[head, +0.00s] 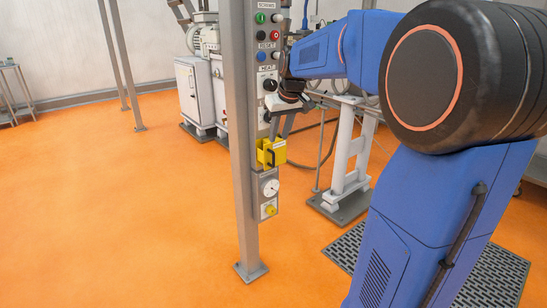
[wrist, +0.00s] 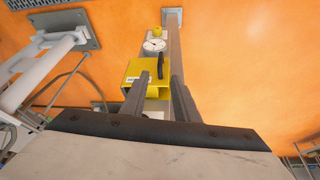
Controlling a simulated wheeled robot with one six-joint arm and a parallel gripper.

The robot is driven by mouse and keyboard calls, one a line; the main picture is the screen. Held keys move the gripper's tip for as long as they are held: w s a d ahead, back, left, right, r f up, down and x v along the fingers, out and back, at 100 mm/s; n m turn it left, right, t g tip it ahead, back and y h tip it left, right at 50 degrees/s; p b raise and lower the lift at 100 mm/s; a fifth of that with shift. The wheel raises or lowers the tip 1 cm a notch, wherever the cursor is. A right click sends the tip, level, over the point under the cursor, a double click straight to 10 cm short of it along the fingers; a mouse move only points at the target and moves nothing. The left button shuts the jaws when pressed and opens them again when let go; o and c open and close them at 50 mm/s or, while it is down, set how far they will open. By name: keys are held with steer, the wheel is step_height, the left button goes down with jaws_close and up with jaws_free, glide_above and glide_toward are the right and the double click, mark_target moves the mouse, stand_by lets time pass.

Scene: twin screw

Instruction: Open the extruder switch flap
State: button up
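The extruder switch flap is part of a yellow box (head: 278,150) with a black handle (head: 271,159), low on the grey control panel on the post. The flap looks shut. In the wrist view the yellow box (wrist: 134,68) is ahead of my gripper, and its handle (wrist: 163,65) lies between the lines of the two fingers. My gripper (head: 281,132) points down just above the box. In the wrist view my gripper (wrist: 161,80) is open, with a gap between its fingers and nothing held. I cannot tell whether a fingertip touches the box.
Buttons and a black knob (head: 270,85) line the panel above the box. A round gauge (head: 270,187) and a yellow button (head: 270,209) are below it. The grey post (head: 243,200) stands close to the left. Orange floor further left is clear.

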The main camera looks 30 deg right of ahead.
mark_target(274, 154)
steer(key=x, duration=1.2)
jaws_close()
